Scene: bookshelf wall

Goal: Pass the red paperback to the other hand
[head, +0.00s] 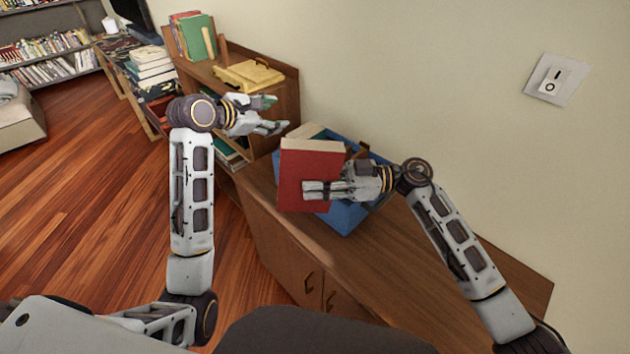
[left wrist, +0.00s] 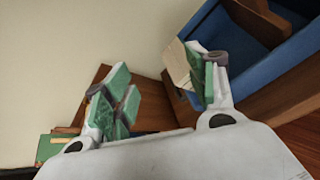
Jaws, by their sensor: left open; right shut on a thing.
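The red paperback (head: 308,170) stands upright in the head view, in front of a blue bin. My right gripper (head: 312,189) is shut on the red paperback near its lower right part, and its fingers cover some of the cover. My left gripper (head: 277,114) is open and empty, to the upper left of the paperback and apart from it. In the left wrist view the open fingers of my left gripper (left wrist: 165,95) show with a gap between them. Pale page edges of a book (left wrist: 177,65) show behind the right finger there; I cannot tell which book.
The blue bin (head: 350,218) stands on the wooden cabinet (head: 400,270), with things in it. It also shows in the left wrist view (left wrist: 285,62). A shelf unit behind my left gripper holds a yellow tray (head: 248,75) and upright books (head: 193,38). The cabinet top is clear at the right front.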

